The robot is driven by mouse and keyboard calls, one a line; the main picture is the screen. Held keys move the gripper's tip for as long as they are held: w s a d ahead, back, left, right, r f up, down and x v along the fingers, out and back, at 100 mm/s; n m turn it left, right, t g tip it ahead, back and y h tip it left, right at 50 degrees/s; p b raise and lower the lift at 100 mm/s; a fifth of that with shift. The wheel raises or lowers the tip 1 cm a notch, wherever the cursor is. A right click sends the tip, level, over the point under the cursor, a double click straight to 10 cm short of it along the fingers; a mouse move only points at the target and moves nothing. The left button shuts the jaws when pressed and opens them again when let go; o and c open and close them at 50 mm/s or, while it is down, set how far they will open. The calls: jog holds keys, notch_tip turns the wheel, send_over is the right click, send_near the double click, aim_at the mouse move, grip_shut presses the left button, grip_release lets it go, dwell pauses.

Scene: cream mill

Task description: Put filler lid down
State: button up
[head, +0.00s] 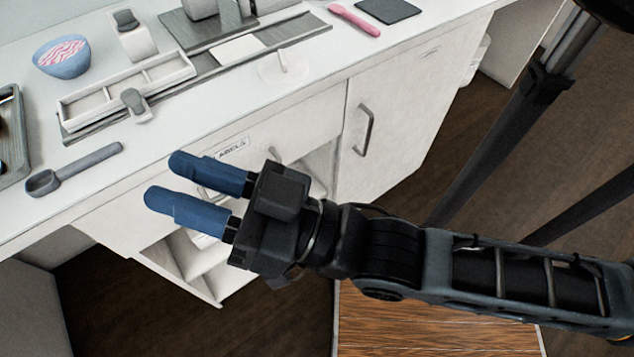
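A clear round lid with a white upright knob, which looks like the filler lid (285,68), lies on the white counter near its front edge, at the top middle of the head view. My gripper (172,180) is in front of the counter, below and left of the lid in the picture and well apart from it. Its two blue fingers are spread, with nothing seen held between them. They cover part of the drawer front behind.
On the white counter (215,105) are a divided tray (125,92), a grey scoop (75,168), a blue bowl (62,57), a pink tool (354,20) and a dark square pad (388,10). A cupboard handle (363,130) sticks out below.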

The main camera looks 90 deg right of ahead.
jog(key=s+d+f+n+g+y, duration=0.1)
jog(key=s+f+n+g+y, duration=0.2)
jog(key=s+f+g, duration=0.4)
jog(key=s+f, duration=0.4)
jog(key=s, duration=0.2)
jog(key=shift+d+n, duration=0.3)
jog(key=shift+d, duration=0.1)
